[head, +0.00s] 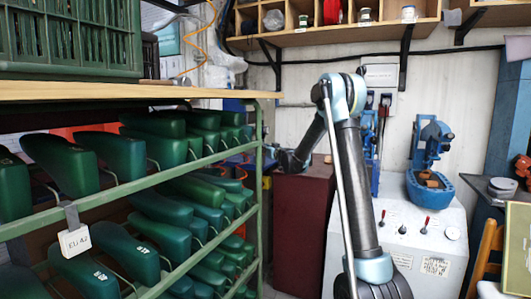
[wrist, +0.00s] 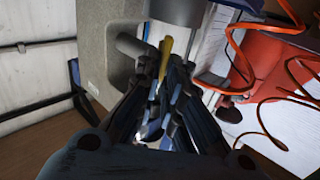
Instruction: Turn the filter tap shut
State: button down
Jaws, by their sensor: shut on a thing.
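In the wrist view, a yellow lever (wrist: 165,50), which looks like the filter tap's handle, stands between my fingertips. Beside it are grey cylindrical fittings (wrist: 135,46). My gripper (wrist: 164,75) is shut on the yellow lever, with its dark fingers on either side. The fingers hide the lower part of the lever, and I cannot tell its exact turn. In the head view, my arm reaches left and back, and the wrist end shows by the shelf rack's post. The fingertips and the tap cannot be made out there.
A green rack (head: 258,215) of green shoe lasts (head: 175,240) fills the left, close to my arm. A white machine cabinet (head: 400,235) with levers stands at the right. A wall shelf (head: 340,33) hangs above. Orange cable (wrist: 247,75) runs near my gripper.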

jog(key=shift+d, duration=0.1)
jog(key=shift+w+d+f+m, duration=0.15)
jog(key=shift+d+f+m, duration=0.15)
jog(key=shift+m, duration=2.65)
jog(key=shift+w+d+f+m, duration=0.2)
jog(key=shift+d+f+m, duration=0.15)
jog(key=shift+m, duration=2.65)
jog(key=shift+w+d+f+m, duration=0.15)
jog(key=shift+d+f+m, duration=0.15)
jog(key=shift+m, duration=2.65)
jog(key=c, duration=1.7)
grip_release()
jog(key=shift+a, duration=0.1)
jog(key=shift+s, duration=0.1)
